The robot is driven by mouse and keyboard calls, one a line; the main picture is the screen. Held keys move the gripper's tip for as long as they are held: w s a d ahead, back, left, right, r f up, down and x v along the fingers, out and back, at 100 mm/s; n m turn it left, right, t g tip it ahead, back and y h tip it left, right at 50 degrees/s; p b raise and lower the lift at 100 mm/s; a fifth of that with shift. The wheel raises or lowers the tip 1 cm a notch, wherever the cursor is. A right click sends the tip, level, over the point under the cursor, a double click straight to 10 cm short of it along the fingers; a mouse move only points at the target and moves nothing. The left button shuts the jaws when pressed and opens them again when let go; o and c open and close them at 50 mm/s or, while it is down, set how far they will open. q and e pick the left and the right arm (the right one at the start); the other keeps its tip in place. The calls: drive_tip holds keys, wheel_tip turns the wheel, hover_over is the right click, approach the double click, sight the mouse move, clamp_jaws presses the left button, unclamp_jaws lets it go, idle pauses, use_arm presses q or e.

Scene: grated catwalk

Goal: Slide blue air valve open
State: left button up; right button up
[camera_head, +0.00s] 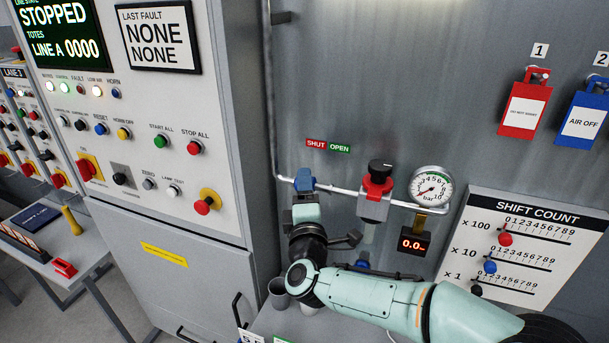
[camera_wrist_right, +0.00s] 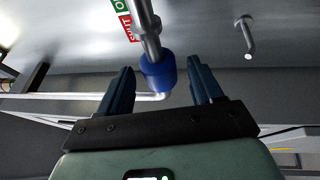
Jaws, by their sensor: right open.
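The blue air valve is a blue sleeve (camera_wrist_right: 158,72) on a grey pipe in the right wrist view. It sits between the two dark blue fingers of my right gripper (camera_wrist_right: 161,66), with a visible gap on each side. In the head view my right gripper (camera_head: 304,188) is up at the pipe, below and left of the red and green SHUT/OPEN label (camera_head: 328,146). There the fingers and the valve overlap and are hard to tell apart. My right gripper is open. My left gripper is not in view.
Right along the pipe are a red regulator with a black knob (camera_head: 380,168), a round gauge (camera_head: 432,187) and a display reading 0.0 (camera_head: 413,242). A control cabinet (camera_head: 190,255) stands close on the left. A shift count board (camera_head: 515,245) is at right.

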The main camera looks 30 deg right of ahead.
sight(321, 190)
drive_tip(key=x, duration=0.4)
drive_tip(key=shift+w, duration=0.1)
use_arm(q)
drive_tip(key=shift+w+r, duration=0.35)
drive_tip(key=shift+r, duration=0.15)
use_arm(e)
drive_tip(key=c, duration=1)
drive_tip(key=shift+o, duration=0.2)
drive_tip(key=shift+s+d, duration=1.15)
drive_tip(key=shift+s, duration=0.15)
drive_tip(key=o, duration=1)
drive_tip(key=shift+c, duration=0.2)
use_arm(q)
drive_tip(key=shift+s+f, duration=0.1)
use_arm(e)
drive_tip(key=shift+s, duration=0.1)
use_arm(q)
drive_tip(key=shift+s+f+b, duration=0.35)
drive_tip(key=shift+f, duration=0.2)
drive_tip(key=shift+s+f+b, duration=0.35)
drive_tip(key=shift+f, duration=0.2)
use_arm(e)
drive_tip(key=v, duration=1.3)
drive_tip(key=shift+s, duration=0.2)
